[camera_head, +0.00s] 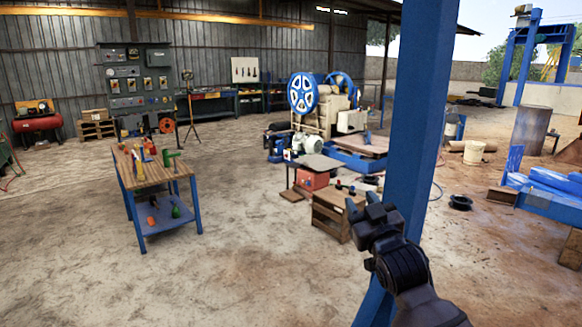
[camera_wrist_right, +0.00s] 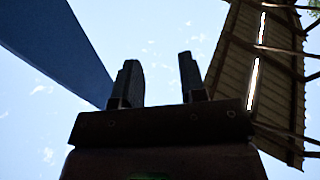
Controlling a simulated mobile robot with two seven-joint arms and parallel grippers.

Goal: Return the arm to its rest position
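My right arm comes in from the lower right of the head view. Its gripper (camera_head: 362,203) is raised in front of the lower part of a blue post (camera_head: 420,110). In the right wrist view the gripper (camera_wrist_right: 160,85) points up, with its two fingers apart and only sky between them. It holds nothing. The blue post also shows in the right wrist view (camera_wrist_right: 60,45), to the left of the fingers. My left gripper is in neither view.
A workbench (camera_head: 160,172) with tools stands at the left. The jaw crusher (camera_head: 318,105) with blue wheels is at the back centre. A wooden crate (camera_head: 330,215) stands beyond my gripper. The concrete floor (camera_head: 230,260) at front left is clear. A roof (camera_wrist_right: 250,80) is overhead.

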